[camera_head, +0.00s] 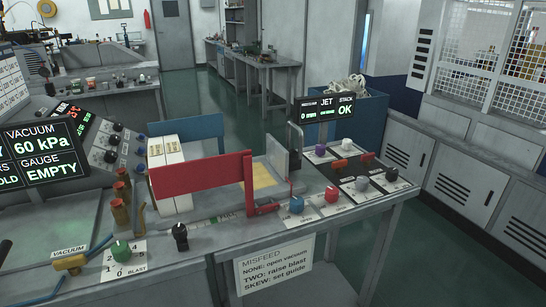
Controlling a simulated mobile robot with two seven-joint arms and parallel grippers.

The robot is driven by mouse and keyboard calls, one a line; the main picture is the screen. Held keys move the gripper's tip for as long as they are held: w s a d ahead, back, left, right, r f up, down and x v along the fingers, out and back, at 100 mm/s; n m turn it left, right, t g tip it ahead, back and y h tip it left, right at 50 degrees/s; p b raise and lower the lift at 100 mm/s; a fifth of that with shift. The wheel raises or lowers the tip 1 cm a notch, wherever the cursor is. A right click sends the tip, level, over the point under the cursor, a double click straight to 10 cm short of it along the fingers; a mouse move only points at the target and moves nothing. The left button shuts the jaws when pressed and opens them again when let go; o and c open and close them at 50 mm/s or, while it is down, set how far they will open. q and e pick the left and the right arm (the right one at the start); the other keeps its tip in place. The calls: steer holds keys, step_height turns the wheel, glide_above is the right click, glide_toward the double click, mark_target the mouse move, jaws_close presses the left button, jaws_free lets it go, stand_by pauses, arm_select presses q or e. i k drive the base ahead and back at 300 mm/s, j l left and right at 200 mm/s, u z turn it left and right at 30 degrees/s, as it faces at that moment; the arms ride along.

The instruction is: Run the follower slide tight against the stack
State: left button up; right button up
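A white stack (172,177) of upright blocks or sheets stands on the bench at the left end of a red side plate (205,176). A blue plate (198,130) stands behind it. A grey upright plate (277,157) stands right of a yellow pad (262,178); I cannot tell whether it is the follower slide. A red clamp-like piece (264,207) sits at the foot of the red plate. The red plate partly hides the space between the stack and the pad. Neither of my grippers shows.
A small display (326,108) reads 0 mm and STACK OK. A left display (40,158) reads vacuum 60 kPa and gauge EMPTY. Several coloured knobs sit on the dark panel (345,168) at right. A black knob (180,236) and green blast knob (121,249) stand near the front edge.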

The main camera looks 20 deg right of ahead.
mark_target(284, 162)
steer(key=k+z, duration=0.15)
steer(key=z, duration=0.7)
